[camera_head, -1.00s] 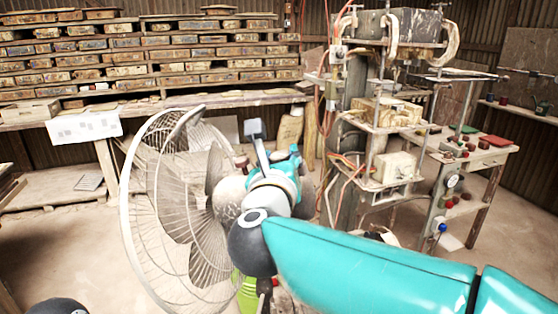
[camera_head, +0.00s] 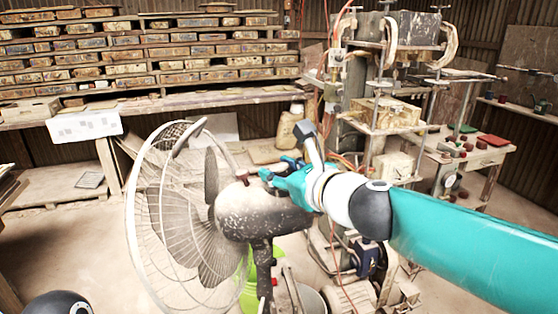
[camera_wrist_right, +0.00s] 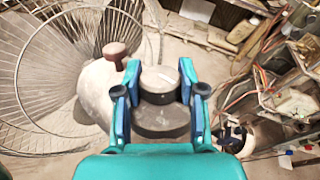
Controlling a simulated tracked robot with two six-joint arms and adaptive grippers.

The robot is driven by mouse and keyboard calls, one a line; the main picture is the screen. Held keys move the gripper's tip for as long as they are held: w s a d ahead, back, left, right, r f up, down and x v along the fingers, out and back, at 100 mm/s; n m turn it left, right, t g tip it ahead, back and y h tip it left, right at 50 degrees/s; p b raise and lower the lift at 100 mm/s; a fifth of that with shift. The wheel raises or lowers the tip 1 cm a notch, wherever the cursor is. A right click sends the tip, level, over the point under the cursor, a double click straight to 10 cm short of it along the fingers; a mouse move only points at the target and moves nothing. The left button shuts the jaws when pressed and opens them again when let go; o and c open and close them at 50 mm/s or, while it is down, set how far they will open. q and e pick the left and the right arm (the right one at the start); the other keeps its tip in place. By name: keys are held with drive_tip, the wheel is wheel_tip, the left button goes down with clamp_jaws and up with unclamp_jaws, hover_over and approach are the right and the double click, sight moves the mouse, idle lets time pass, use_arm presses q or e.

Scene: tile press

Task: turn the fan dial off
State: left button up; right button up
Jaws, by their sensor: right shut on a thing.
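The fan (camera_head: 255,212) stands left of centre in the head view, with its wire cage (camera_head: 140,215) turned to the left. In the right wrist view a round grey fan dial (camera_wrist_right: 160,80) with a pale mark sits between the fingers of my right gripper (camera_wrist_right: 160,88). The blue finger pads are closed on its two sides. In the head view my right gripper (camera_head: 272,175) is at the back upper side of the fan's motor housing, and the dial is hidden there. My left gripper is not in view.
A small brown knob (camera_wrist_right: 115,52) stands on the housing beside my right gripper. The tile press (camera_head: 385,115) stands behind at the right, with hanging cables. A lime-green bucket (camera_head: 250,290) is below the fan. Shelves of moulds (camera_head: 130,55) line the back wall.

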drive_tip(key=shift+f+n+y, duration=0.1)
drive_tip(key=shift+n+y, duration=0.2)
drive_tip(key=shift+y, duration=0.1)
drive_tip(key=o, duration=1.2)
drive_tip(key=shift+c, duration=0.2)
drive_tip(key=v, duration=1.2)
drive_tip(key=shift+w, duration=0.1)
